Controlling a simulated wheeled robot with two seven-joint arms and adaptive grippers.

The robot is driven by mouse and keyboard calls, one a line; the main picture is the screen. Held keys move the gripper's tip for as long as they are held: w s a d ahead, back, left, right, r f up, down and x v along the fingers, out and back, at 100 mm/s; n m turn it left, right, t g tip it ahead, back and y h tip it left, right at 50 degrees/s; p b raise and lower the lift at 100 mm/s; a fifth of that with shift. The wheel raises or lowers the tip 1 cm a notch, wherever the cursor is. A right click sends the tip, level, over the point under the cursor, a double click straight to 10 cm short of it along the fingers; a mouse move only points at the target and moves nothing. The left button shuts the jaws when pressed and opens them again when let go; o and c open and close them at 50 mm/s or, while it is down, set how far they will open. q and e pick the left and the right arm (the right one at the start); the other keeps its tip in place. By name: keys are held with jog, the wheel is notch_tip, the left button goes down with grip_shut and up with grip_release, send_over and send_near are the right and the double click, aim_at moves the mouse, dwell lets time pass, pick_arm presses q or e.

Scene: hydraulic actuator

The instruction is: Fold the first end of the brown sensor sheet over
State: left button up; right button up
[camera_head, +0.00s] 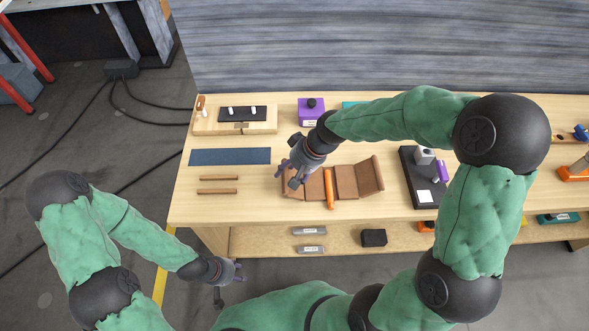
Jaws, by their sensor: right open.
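The brown sensor sheet (346,182) lies on the wooden table in several panels. Its right end panel (370,175) is tilted up. An orange strip (329,188) lies across its middle. My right gripper (288,176) is open at the sheet's left end, over the left panel (293,190), and hides part of it. I cannot tell whether it touches the sheet. My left gripper (228,286) is low, in front of the table and away from the sheet; its fingers are too small to read.
A blue strip (230,156) and two brown bars (218,178) lie left of the sheet. A black tray (410,165) stands to the right. A wooden block (204,122) and a purple box (311,106) are at the back. A lower shelf (270,241) holds several parts.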

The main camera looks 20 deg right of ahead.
aim_at(308, 183)
grip_shut()
dwell(0.3)
jog(key=shift+d+f+b, duration=0.1)
jog(key=shift+b, duration=0.45)
jog(key=d+y+b, duration=0.1)
jog(key=b, duration=0.2)
jog(key=y+b, duration=0.1)
jog(key=b, duration=0.3)
jog(key=shift+s+d+r+t+y, duration=0.15)
jog(key=shift+d+r+t+y, duration=0.1)
jog(key=shift+d+t+y, duration=0.15)
jog(key=shift+s+d+r+y, duration=0.1)
jog(key=shift+d+r+y, duration=0.25)
jog(key=shift+y, duration=0.35)
jog(key=shift+s+d+t+y, duration=0.2)
jog(key=shift+d+t+y, duration=0.15)
jog(key=shift+d+y, duration=0.45)
jog(key=shift+s+d+t+y, duration=0.15)
jog(key=shift+d+t+y, duration=0.25)
jog(key=shift+y, duration=0.7)
jog(key=shift+f, duration=0.1)
